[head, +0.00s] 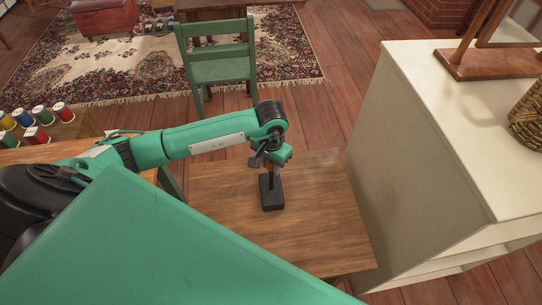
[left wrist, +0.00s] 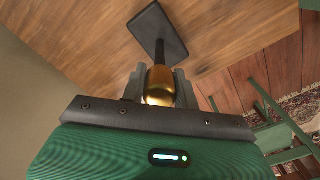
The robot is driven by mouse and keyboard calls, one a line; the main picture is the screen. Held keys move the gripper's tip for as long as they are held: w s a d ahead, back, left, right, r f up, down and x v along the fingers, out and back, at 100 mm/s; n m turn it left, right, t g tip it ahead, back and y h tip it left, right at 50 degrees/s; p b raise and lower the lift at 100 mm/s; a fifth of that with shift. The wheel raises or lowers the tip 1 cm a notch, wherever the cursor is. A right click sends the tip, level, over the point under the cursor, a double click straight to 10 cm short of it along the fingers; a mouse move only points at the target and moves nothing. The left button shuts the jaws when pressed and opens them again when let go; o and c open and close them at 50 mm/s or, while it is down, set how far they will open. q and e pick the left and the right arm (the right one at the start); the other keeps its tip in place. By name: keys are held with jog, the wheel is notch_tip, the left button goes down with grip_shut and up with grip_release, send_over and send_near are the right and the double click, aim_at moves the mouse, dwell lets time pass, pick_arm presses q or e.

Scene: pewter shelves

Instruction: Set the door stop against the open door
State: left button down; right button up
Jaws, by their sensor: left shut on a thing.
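The door stop has a flat black base (head: 272,193) and a brass-coloured knob on a dark stem. My left gripper (head: 270,163) is above the base and shut on the knob. In the left wrist view the knob (left wrist: 159,86) sits between the fingers, with the black base (left wrist: 158,33) beyond it. The base is over the wooden table top (head: 315,215); I cannot tell whether it touches. I cannot make out an open door in either view. My right gripper is not in view.
A cream cabinet (head: 412,135) stands close on the right, with a wooden frame stand (head: 490,63) and a woven basket (head: 530,112) on top. A green chair (head: 217,68) is behind the table. Thread spools (head: 64,111) stand at left. Table top around the door stop is bare.

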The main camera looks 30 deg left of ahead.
pick_arm(q)
jog(key=shift+w+f, duration=0.1)
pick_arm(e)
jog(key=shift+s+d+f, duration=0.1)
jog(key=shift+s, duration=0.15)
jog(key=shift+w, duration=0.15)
pick_arm(q)
jog(key=shift+f, duration=0.1)
jog(key=c, duration=1.1)
grip_release()
jog(key=shift+o, duration=0.2)
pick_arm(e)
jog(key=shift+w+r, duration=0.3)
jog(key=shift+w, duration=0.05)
